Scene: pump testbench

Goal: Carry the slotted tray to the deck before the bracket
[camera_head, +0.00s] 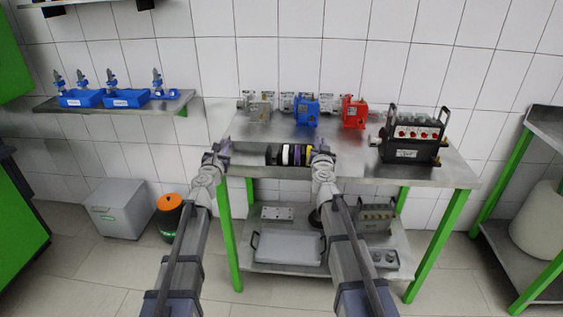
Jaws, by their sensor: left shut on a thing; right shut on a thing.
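The slotted tray (250,158) is a grey, low tray at the front left of the workbench, between my two grippers. Several upright discs in black, white, yellow and purple stand in a row in it. My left gripper (219,153) is shut on its left end, and my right gripper (322,153) is shut on its right end. The grippers partly cover the ends. I cannot tell whether the tray touches the benchtop. Grey, blue (306,110) and red (354,112) pump units stand along the back; I cannot tell which part is the bracket.
A black case with red-and-white sockets (411,135) stands on the right of the workbench (440,172). Benchtop between the discs and pumps looks clear. Below, a lower shelf holds a grey tray (290,248) and metal parts. A wall shelf (120,104) with blue bins is at left.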

